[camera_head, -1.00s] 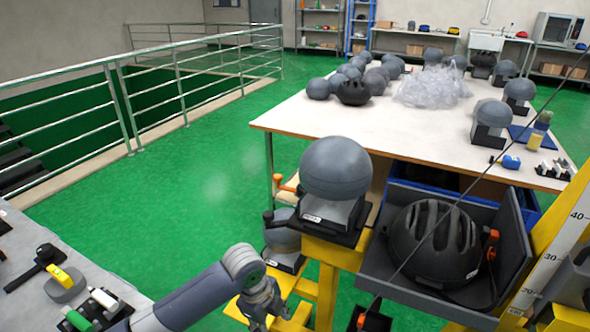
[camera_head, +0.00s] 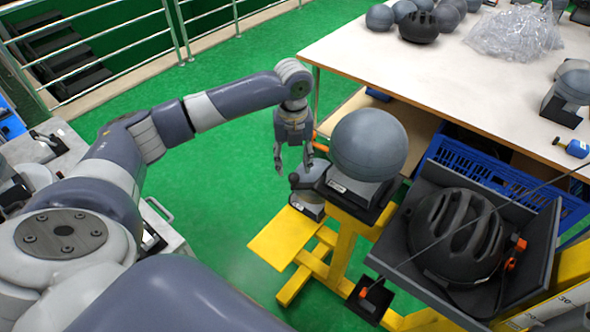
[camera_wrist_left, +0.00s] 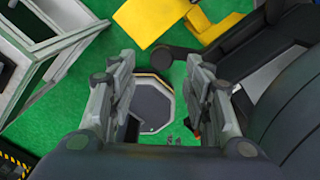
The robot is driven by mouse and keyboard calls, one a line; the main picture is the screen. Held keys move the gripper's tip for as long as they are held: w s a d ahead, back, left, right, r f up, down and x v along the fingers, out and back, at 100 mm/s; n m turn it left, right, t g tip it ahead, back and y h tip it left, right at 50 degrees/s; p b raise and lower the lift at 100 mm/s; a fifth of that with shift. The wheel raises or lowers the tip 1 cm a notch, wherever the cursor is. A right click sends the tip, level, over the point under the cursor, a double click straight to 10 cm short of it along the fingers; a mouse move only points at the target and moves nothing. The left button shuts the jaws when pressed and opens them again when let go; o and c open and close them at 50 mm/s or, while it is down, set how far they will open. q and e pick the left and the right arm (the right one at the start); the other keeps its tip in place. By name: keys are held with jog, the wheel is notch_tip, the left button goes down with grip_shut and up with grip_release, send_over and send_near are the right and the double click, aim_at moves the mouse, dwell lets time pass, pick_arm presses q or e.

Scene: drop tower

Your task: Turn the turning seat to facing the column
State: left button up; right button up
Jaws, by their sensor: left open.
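A grey ball-shaped headform (camera_head: 368,140) sits on a dark square seat (camera_head: 345,203) on the yellow stand (camera_head: 343,250). To its right, a black helmet (camera_head: 455,235) lies in a dark angled tray (camera_head: 528,240) with orange clips. I cannot tell for sure which of these is the turning seat. The yellow column with a white scale (camera_head: 565,305) shows only partly at the lower right. My left gripper (camera_head: 293,168) points down, open and empty, left of the ball headform and apart from it. It also shows open in the left wrist view (camera_wrist_left: 158,72). My right gripper is not in view.
A lower headform (camera_head: 308,180) stands beside the stand, close to my left gripper. A yellow plate (camera_head: 285,238) juts out left. A white table (camera_head: 430,85) with headforms and clear plastic (camera_head: 515,32) is behind. Green floor is free at left. A thin cable crosses the helmet.

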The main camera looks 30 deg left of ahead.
aim_at(294, 176)
pick_arm(q)
jog(key=shift+f+p, duration=0.3)
jog(key=shift+f, duration=2.3)
jog(key=shift+w, duration=0.1)
grip_shut()
